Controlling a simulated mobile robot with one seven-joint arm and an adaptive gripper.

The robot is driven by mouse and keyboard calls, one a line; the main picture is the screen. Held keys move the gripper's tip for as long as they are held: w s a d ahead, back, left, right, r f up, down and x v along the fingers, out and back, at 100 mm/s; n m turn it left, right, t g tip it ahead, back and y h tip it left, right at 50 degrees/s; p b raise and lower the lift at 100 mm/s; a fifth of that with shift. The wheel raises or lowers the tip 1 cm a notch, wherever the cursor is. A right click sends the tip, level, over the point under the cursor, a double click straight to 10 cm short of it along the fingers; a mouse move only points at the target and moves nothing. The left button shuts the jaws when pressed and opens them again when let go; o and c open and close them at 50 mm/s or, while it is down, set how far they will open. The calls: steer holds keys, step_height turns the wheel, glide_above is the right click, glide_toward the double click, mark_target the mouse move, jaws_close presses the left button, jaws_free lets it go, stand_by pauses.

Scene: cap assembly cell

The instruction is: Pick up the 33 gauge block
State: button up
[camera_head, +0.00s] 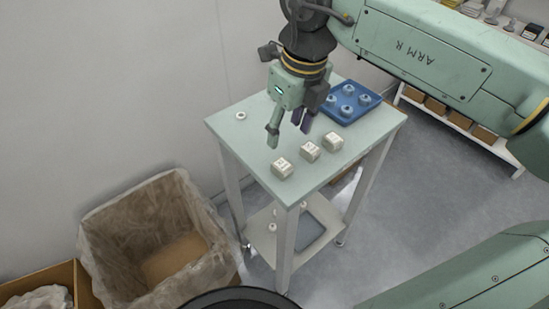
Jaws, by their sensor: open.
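Three small whitish gauge blocks stand in a diagonal row on the pale green table (240,142): a front-left block (282,169), a middle block (310,151) and a back-right block (333,142). Each carries dark markings, too small to read, so I cannot tell which one is 33. My gripper (288,132) points down above the table, behind and left of the middle block. Its fingers are apart with nothing visible between them. It appears clear of all three blocks.
A blue tray (328,116) with several round pale parts sits at the table's back right. A small white ring (241,115) lies at the back left. A lined bin (107,220) stands on the floor left of the table. The table's left part is mostly clear.

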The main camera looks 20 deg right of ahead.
mark_target(283, 164)
steer(key=f+b, duration=0.1)
steer(key=f, duration=0.2)
steer(key=f+b, duration=0.2)
steer(key=f, duration=0.2)
steer(key=w+f+b, duration=0.1)
steer(key=f, duration=0.3)
steer(key=shift+a, duration=0.2)
steer(key=shift+r, duration=0.15)
steer(key=shift+c, duration=0.3)
jaws_close()
